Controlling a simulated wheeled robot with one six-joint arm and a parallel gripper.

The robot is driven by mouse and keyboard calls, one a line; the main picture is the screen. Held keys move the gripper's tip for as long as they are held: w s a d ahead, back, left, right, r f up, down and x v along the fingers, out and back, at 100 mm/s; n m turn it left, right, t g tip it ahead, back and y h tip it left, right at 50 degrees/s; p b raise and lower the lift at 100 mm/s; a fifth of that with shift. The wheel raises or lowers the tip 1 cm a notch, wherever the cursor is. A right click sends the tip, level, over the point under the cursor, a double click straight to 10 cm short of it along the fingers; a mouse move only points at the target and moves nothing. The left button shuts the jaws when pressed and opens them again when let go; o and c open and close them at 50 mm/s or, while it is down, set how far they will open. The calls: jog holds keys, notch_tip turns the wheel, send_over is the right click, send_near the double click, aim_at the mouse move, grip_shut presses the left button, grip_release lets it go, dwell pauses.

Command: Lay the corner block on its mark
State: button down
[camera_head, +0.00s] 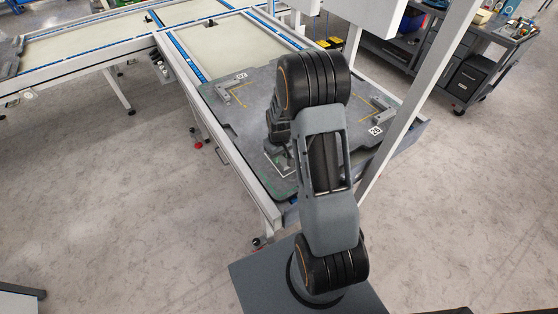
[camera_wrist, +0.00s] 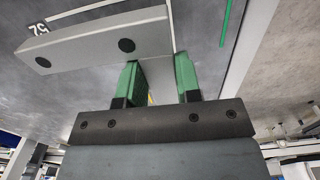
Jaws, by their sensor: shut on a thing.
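The corner block (camera_wrist: 95,42) is a light grey piece with two dark holes, seen in the wrist view just beyond my fingers. My gripper (camera_wrist: 160,80) has green fingertips and is shut on the block's other leg, which is partly hidden between them. In the head view my arm covers most of the gripper and block, low over the near part of the grey plate (camera_head: 250,120). A pale corner line (camera_head: 270,166) on the plate shows beside the gripper. I cannot tell whether the block touches the plate.
Other corner blocks stand on the plate at far left (camera_head: 227,86) and at right (camera_head: 384,108), with yellow lines and number tags nearby. A white post (camera_head: 425,95) rises at the plate's right. A conveyor frame (camera_head: 185,62) adjoins behind. A tool cart (camera_head: 475,62) stands back right.

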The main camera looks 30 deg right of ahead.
jog(key=shift+w+f, duration=0.15)
jog(key=shift+f, duration=0.05)
jog(key=shift+w+f, duration=0.1)
jog(key=shift+f, duration=1.5)
jog(key=shift+f+b, duration=0.2)
jog(key=shift+b, duration=0.15)
jog(key=c, duration=0.8)
grip_release()
